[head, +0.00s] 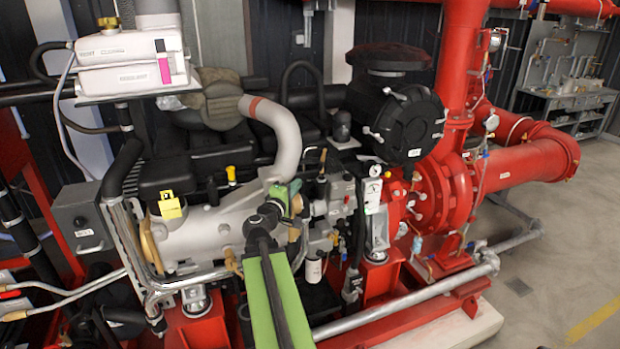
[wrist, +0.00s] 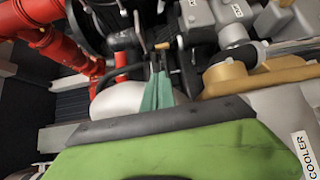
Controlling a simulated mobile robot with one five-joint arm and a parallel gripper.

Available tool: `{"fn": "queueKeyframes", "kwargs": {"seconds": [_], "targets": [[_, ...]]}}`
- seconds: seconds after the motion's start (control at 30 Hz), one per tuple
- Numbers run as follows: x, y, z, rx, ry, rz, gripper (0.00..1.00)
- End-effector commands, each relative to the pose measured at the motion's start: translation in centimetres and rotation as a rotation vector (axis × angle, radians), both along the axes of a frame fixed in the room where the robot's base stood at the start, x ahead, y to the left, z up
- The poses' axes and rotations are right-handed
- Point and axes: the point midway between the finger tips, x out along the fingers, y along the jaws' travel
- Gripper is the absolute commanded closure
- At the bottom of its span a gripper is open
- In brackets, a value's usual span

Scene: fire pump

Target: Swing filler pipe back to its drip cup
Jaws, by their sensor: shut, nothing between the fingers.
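My gripper (head: 291,192) is over the front of the engine in the head view, beside a grey housing with small white labels. In the wrist view its green fingers (wrist: 158,92) are together, with nothing between them. A small brass-ended piece (wrist: 162,46) shows just beyond the fingertips; I cannot tell whether they touch. A thick grey curved pipe (head: 284,135) with a red band rises behind my gripper in the head view. I cannot make out for certain which part is the filler pipe or its drip cup.
The grey cooler body (wrist: 304,130) with a brass-coloured flange (wrist: 262,74) lies close on the right in the wrist view. The red pump (head: 447,190) and its pipes stand right of the engine. A white tank (head: 131,62) is upper left. Open floor (head: 560,240) lies far right.

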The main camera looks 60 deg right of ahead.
Motion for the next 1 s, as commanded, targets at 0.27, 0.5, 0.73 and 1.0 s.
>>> {"fn": "queueKeyframes", "kwargs": {"seconds": [0.27, 0.5, 0.73, 1.0], "targets": [[-0.6, -0.8, 0.7, -0.038, 0.034, 0.005, 1.00], [-0.3, -2.1, 0.7, -0.037, 0.032, 0.004, 1.00], [0.5, -6.7, 0.7, -0.037, 0.032, 0.002, 1.00], [1.1, -10.3, 0.8, -0.037, 0.032, 0.004, 1.00]]}}
